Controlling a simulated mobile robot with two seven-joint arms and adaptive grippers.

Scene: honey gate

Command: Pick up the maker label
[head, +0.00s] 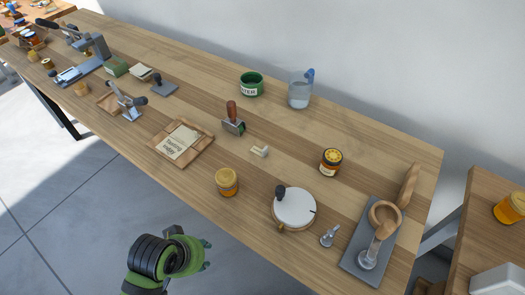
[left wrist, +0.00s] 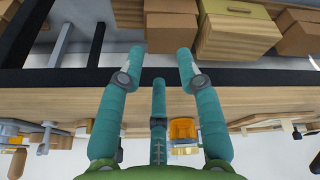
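I cannot make out for certain which item is the maker label. A cream card with dark writing (head: 184,140) lies on a wooden tray (head: 162,151) at the table's front edge. A small cream piece (head: 260,151) lies alone near the table's middle. My left gripper (head: 207,254) is in front of the table's near edge, apart from everything on it. In the left wrist view its teal fingers (left wrist: 160,66) are spread with nothing between them. My right gripper is not in view.
A honey jar (head: 227,184) stands near the front edge. A round white-topped device (head: 294,208) and a grey board (head: 363,262) are to the right. A wooden-handled stamp (head: 233,122), green pot (head: 251,86) and glass jug (head: 299,92) stand further back. Boxes (left wrist: 235,38) show below the table.

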